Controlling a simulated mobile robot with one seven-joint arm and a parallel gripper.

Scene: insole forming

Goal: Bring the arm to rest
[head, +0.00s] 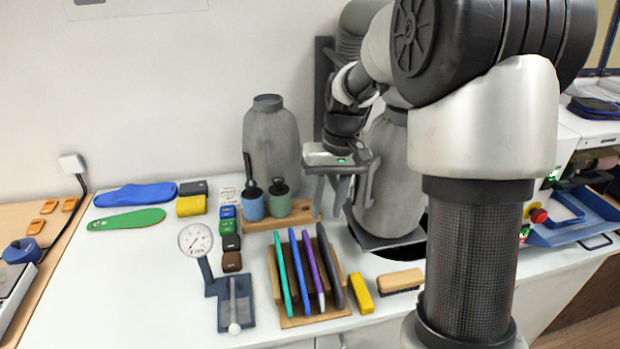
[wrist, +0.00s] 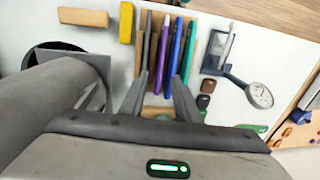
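My gripper (head: 338,183) is raised above the white workbench (head: 130,262) in the head view, in front of a grey padded form. Its two fingers point down. In the wrist view, my gripper (wrist: 157,92) shows two fingers spread apart with nothing held between them. Beyond the fingertips in that view is the wooden rack (wrist: 150,99) with several coloured slabs. My arm (head: 480,150) bends from the right foreground up and back to the gripper.
Blue (head: 135,194) and green (head: 126,219) insoles lie at left. Two tool cups, a dial gauge (head: 195,239), small blocks, a yellow block (head: 361,293) and a brush (head: 401,281) surround the rack. Grey padded forms stand at the back. Bare bench lies front left.

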